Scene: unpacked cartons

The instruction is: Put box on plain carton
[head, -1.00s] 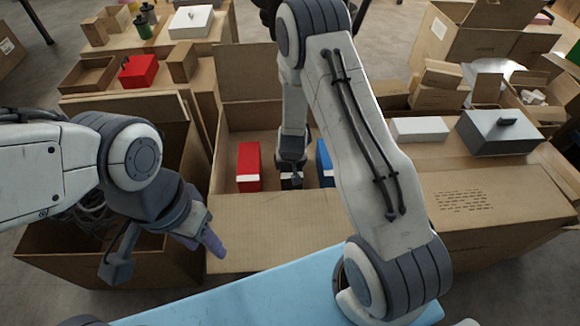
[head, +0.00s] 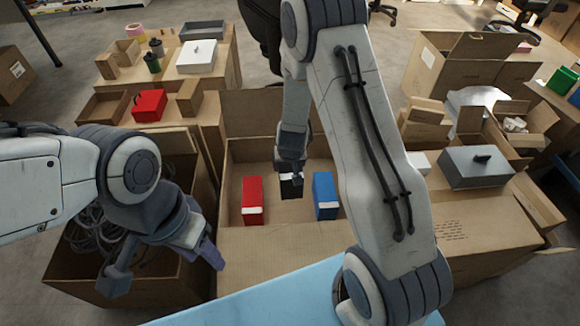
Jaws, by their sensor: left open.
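A black box (head: 287,188) hangs at my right gripper (head: 293,181), above the open carton (head: 233,148) between a red box (head: 252,199) and a blue box (head: 325,194). The gripper looks shut on the black box; its fingers partly hide it. My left gripper (head: 166,264) is open and empty over the left carton (head: 62,268), which holds grey cables. A carton with a closed top (head: 490,222) at the right has printed marks, and a grey case (head: 482,166) sits behind them. I cannot tell which carton is the plain one.
A light blue surface (head: 265,293) lies in front. At the back left, cartons carry a red case (head: 149,105), a white box (head: 196,56) and dark canisters. Small cartons (head: 424,118) crowd the back right. My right arm hides part of the middle.

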